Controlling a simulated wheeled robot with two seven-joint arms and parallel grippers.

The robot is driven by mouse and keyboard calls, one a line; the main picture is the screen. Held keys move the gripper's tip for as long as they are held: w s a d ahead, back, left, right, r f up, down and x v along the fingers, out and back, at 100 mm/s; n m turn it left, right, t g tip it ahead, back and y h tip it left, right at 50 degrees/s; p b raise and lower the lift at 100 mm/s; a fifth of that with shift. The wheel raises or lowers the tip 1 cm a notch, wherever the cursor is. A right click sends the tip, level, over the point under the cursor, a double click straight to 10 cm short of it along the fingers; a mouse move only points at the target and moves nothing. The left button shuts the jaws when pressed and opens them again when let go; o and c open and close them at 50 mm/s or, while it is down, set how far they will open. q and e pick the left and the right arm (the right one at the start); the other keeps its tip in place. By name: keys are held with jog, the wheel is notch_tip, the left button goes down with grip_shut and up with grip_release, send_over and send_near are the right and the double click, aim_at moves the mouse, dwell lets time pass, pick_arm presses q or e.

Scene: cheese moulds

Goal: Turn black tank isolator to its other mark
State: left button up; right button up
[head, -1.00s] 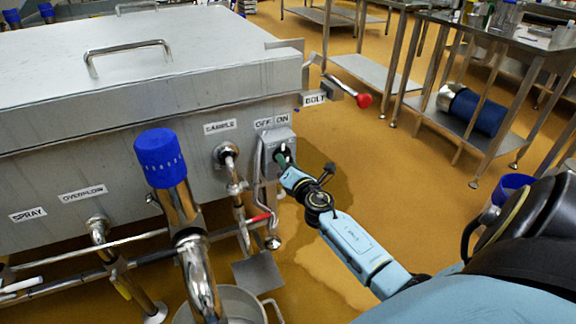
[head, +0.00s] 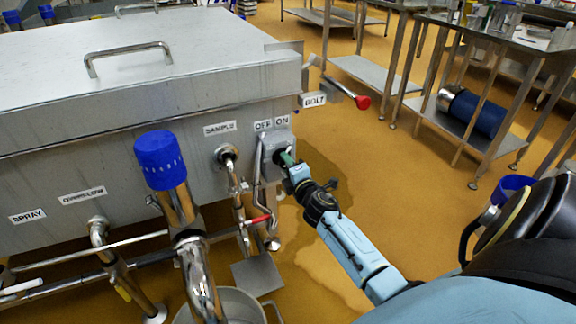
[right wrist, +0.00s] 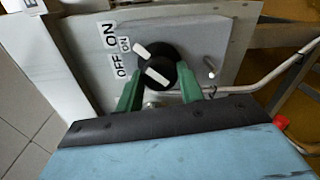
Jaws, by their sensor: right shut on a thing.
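The black tank isolator knob (right wrist: 157,66) sits on a grey box (right wrist: 205,52) at the tank's corner, with white marks on its face. In the right wrist view its upper white mark slants toward the small ON label (right wrist: 125,44); the OFF label (right wrist: 122,68) is just below. My right gripper (right wrist: 160,88) has its green fingers on either side of the knob, shut on it. In the head view the gripper (head: 287,158) is at the front of the isolator box (head: 272,143) and hides most of the knob. My left gripper is not in view.
A pipe with a blue cap (head: 162,160) stands left of the box. The sample tap (head: 228,152) and a red-handled valve (head: 260,218) are close by. The red-ended bolt lever (head: 362,102) sticks out above right. Open yellow floor lies to the right.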

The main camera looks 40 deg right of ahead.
dwell(0.4)
jog(key=o, duration=1)
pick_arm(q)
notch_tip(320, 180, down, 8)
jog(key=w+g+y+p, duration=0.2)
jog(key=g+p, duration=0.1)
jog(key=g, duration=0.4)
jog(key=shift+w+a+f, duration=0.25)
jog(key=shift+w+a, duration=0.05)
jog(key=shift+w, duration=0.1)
pick_arm(e)
jog(key=v, duration=1.3)
jog(key=shift+s, duration=0.2)
